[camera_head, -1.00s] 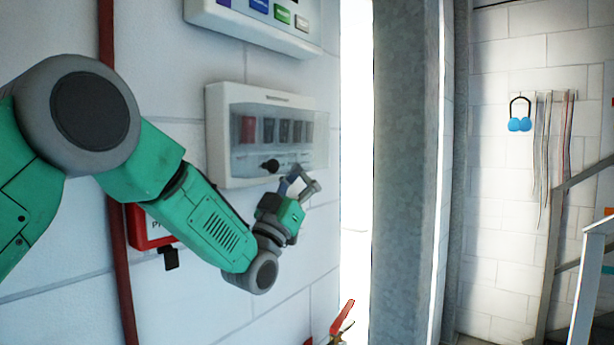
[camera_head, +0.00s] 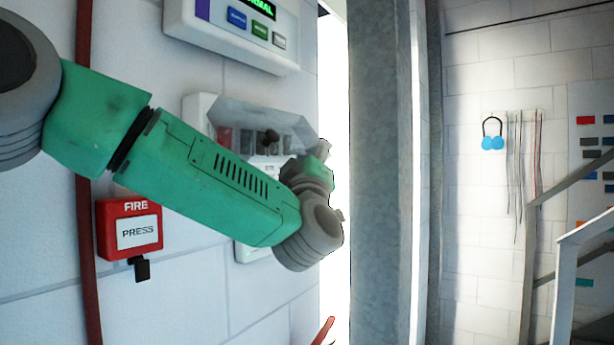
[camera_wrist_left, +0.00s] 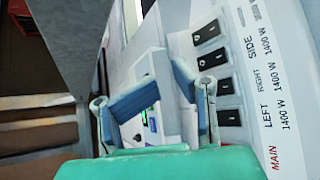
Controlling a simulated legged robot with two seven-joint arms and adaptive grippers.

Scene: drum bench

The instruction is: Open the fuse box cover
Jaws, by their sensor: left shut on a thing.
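The fuse box (camera_head: 197,112) is a white box on the wall, partly hidden behind my left arm in the head view. Its clear cover (camera_head: 235,117) is swung up and stands tilted out from the box. My right gripper is not in view.
A control panel (camera_head: 238,37) hangs above the box. A red fire button box (camera_head: 130,227) is below my arm at left, and a red pipe (camera_head: 88,170) runs down the wall. A grey column (camera_head: 385,180) stands to the right, beyond a bright gap.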

